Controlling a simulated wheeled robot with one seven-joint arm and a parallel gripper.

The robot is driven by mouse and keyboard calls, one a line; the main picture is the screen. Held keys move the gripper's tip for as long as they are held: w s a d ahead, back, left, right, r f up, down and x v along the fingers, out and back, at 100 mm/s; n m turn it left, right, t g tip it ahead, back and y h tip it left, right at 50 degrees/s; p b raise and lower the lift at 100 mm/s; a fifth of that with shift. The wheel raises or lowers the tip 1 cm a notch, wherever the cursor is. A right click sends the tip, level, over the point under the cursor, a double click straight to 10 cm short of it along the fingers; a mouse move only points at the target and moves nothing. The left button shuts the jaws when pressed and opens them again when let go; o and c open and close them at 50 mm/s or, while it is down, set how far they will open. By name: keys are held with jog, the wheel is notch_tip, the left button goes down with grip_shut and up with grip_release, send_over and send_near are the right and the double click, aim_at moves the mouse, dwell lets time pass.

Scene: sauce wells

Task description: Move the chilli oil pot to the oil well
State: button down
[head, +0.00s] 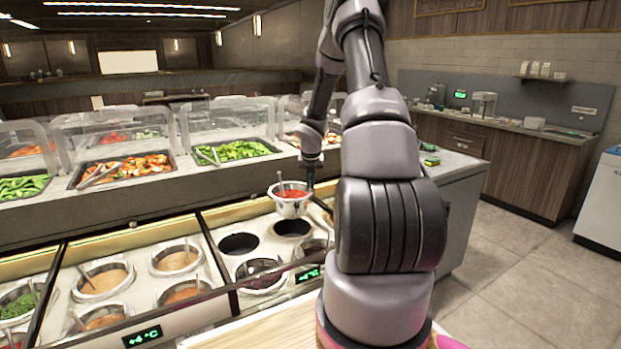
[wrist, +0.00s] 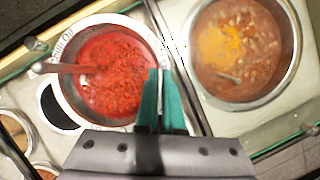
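The chilli oil pot (head: 291,207) is a steel pot of red, flaky oil with a spoon in it. In the wrist view the pot (wrist: 112,82) has "Chilli Oil" lettering on its pale rim. My gripper (head: 310,178) is shut on its right rim; in the wrist view its green fingers (wrist: 162,92) pinch the rim. The pot hangs roughly upright above the sauce counter, just behind two empty dark wells, a left one (head: 238,244) and a right one (head: 292,227). I cannot read which is the oil well. A dark round opening (wrist: 58,106) shows below the pot in the wrist view.
A dark sauce pot (head: 260,276) sits in front of the empty wells. A pot of orange-brown sauce (wrist: 240,45) stands close right of the fingers in the wrist view. Several sauce pots fill the left counter. A salad bar with clear guards (head: 228,120) stands behind.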

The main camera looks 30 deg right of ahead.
notch_tip(320, 180, down, 13)
dwell(1.3)
jog(key=shift+f, duration=0.4)
dwell(0.7)
jog(key=shift+c, duration=1.8)
grip_release()
jog(key=shift+f, duration=0.15)
jog(key=shift+o, duration=0.2)
jog(key=shift+d, duration=0.1)
